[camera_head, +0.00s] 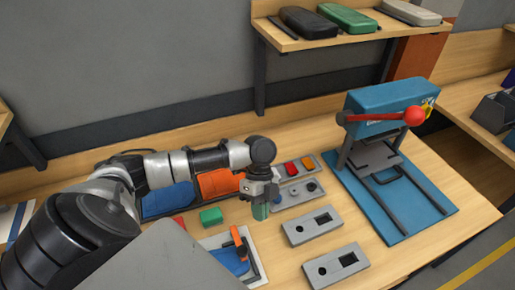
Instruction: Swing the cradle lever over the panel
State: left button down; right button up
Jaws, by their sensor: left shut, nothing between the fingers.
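The cradle (257,270) is a pale plate on the bench, partly hidden by a grey surface in front. A blue panel (229,262) lies in it. The orange cradle lever (238,240) is at the panel's far right side; I cannot tell whether it crosses over the panel. My left gripper (261,213) points down, shut and empty, beyond and a little right of the lever, apart from it in the picture. My right gripper is not in view.
A blue press (392,108) with a red ball-ended handle stands at right. Grey fixture plates (311,226) (335,266) lie between. A green block (210,216), orange bin (219,183) and blue bin (168,200) lie left of the gripper. A shelf (330,38) holds cases behind.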

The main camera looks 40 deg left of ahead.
pick_arm(q)
jog(key=s+d+r+b+v, duration=0.1)
jog(key=b+v, duration=0.1)
jog(key=v, duration=0.5)
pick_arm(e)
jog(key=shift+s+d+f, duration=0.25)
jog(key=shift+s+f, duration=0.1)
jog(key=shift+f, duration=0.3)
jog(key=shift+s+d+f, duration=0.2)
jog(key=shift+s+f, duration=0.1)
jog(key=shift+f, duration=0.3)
pick_arm(q)
jog(key=shift+w+a+f, duration=0.1)
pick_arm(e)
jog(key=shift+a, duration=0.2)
